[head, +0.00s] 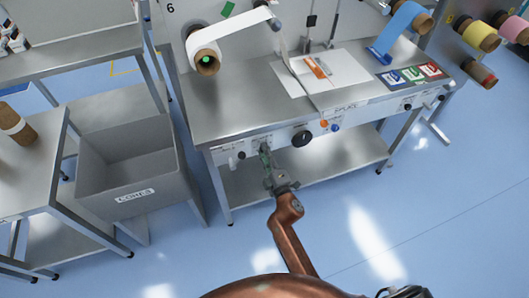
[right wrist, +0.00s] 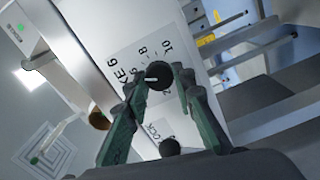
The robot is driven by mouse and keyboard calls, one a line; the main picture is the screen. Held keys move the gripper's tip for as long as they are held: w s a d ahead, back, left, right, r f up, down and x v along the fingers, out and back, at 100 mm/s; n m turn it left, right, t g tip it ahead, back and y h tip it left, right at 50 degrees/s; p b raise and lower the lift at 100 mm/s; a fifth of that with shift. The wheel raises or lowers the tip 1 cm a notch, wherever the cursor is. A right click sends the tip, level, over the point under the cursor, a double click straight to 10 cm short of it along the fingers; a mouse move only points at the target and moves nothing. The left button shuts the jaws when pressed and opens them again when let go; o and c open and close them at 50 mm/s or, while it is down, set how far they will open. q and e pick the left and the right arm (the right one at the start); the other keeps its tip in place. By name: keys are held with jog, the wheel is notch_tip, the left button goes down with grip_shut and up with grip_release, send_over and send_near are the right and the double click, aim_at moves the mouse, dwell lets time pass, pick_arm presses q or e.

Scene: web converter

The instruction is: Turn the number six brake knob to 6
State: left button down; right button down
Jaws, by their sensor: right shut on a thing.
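The number six brake knob (right wrist: 160,72) is a round black knob with a white pointer line, seen in the right wrist view on a white panel lettered "KE 6". The pointer lies toward the left of the picture. Marks 8 and 10 show above the knob; other marks are partly hidden, so I cannot read the exact setting. My right gripper (right wrist: 161,81) is shut on the knob, one green finger on each side. In the head view my right gripper (head: 266,160) is at the table's front panel and covers the knob. My left gripper is not in view.
A smaller black knob (right wrist: 169,147) sits by the "LOCK" label. In the head view a large black knob (head: 302,138) and orange and blue buttons (head: 324,124) are to the right. A grey cores bin (head: 127,165) stands left; the floor in front is clear.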

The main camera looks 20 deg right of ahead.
jog(key=shift+d, duration=0.1)
jog(key=c, duration=1.6)
grip_release()
jog(key=shift+s, duration=0.15)
jog(key=s, duration=1.1)
jog(key=shift+s+d, duration=0.15)
jog(key=shift+s, duration=0.25)
